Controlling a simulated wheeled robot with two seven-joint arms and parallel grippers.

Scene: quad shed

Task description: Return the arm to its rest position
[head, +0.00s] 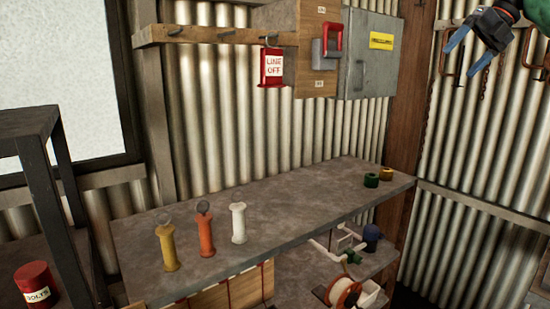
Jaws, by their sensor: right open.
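My right gripper (468,52) is at the top right of the head view, in front of the corrugated wall. Its two blue fingers are apart and nothing shows between them. It is clear of the bench (290,210) and apart from the grey box (371,60) on the wall. My left gripper is not in view.
A "LINE OFF" tag (272,68) hangs near a red-handled switch (328,42). Yellow (166,249), orange (205,232) and white (238,223) spools stand on the bench. Green (371,181) and yellow (386,173) rolls sit at its right end. A red tin (34,283) is lower left.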

